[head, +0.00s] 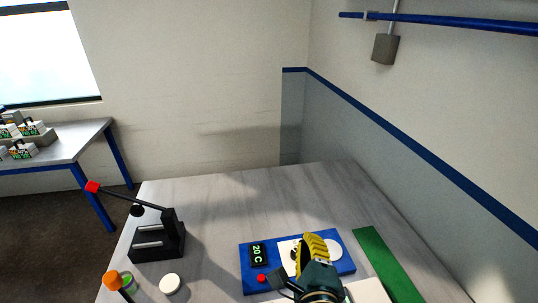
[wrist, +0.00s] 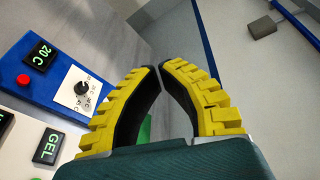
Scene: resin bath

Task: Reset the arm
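My gripper (head: 312,241) is in the head view at the bottom, right of centre, in front of the blue control panel (head: 250,282) and hiding part of it. In the wrist view, the two yellow fingers of my gripper (wrist: 158,67) curve inward, and their tips come together. Nothing shows held between them. A small patch of green shows behind the fingers. My arm's dark green wrist is at the bottom edge of both views.
The panel bears a 20 C display (head: 257,254), a red button (head: 262,278) and a knob (wrist: 81,88). A GEL display (wrist: 47,146) is nearby. A black lever device (head: 158,240), white disc (head: 170,284) and orange-topped handle (head: 113,281) stand left. The table's far middle is clear.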

